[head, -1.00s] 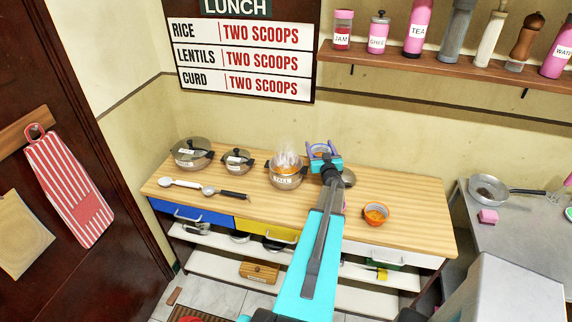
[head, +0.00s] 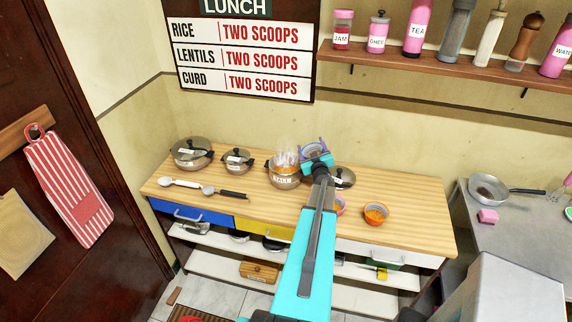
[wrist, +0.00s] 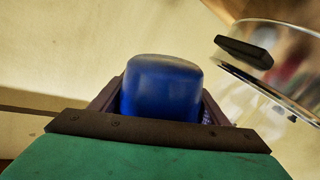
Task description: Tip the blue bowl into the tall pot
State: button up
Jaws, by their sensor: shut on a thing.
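The blue bowl (head: 313,148) is held up in my gripper (head: 318,162), just right of and above the tall pot (head: 284,182). The bowl looks tilted in the head view; its contents cannot be made out. In the wrist view the blue bowl (wrist: 163,88) shows its smooth outer side between the dark fingers of my gripper (wrist: 160,112), which are shut on it. The pot is labelled TALL, stands uncovered on the wooden counter and has pale steam above it.
Lidded pots (head: 192,152) (head: 237,160) stand left of the tall pot. A lid (head: 343,178) lies to its right; a glass lid edge (wrist: 275,70) shows in the wrist view. An orange bowl (head: 376,214) and a pink bowl (head: 340,205) sit farther right. Ladles (head: 225,194) lie in front.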

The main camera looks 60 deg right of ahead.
jog(key=shift+w+a+r+n, duration=0.25)
jog(key=shift+w+a+n, duration=0.05)
jog(key=shift+w+n, duration=0.2)
jog(key=shift+w+a+r+n+g, duration=0.2)
jog(key=shift+w+a+n, duration=0.15)
jog(key=shift+w+n, duration=0.2)
jog(key=shift+w+a+r+n+g, duration=0.1)
jog(key=shift+w+a+r+n, duration=0.15)
jog(key=shift+w+n, duration=0.25)
jog(key=shift+w+a+f+n, duration=0.35)
jog(key=shift+f+n, duration=0.2)
jog(key=shift+n, duration=0.3)
dwell(0.6)
jog(key=shift+w+r+n+b, duration=0.15)
jog(key=shift+r+n+b, duration=0.1)
jog(key=shift+n+b, duration=0.45)
dwell(0.6)
jog(key=shift+w+a+r+n+g+b, duration=0.25)
jog(key=shift+n+b, duration=0.55)
jog(key=shift+b, duration=0.3)
jog(key=shift+w+a+r+n+g+b, duration=0.1)
jog(key=shift+w+n+g+b, duration=0.15)
jog(key=shift+n+b, duration=0.7)
dwell(0.7)
jog(key=shift+w+a+n+b, duration=0.4)
jog(key=shift+w+b, duration=0.15)
jog(key=shift+b, duration=0.95)
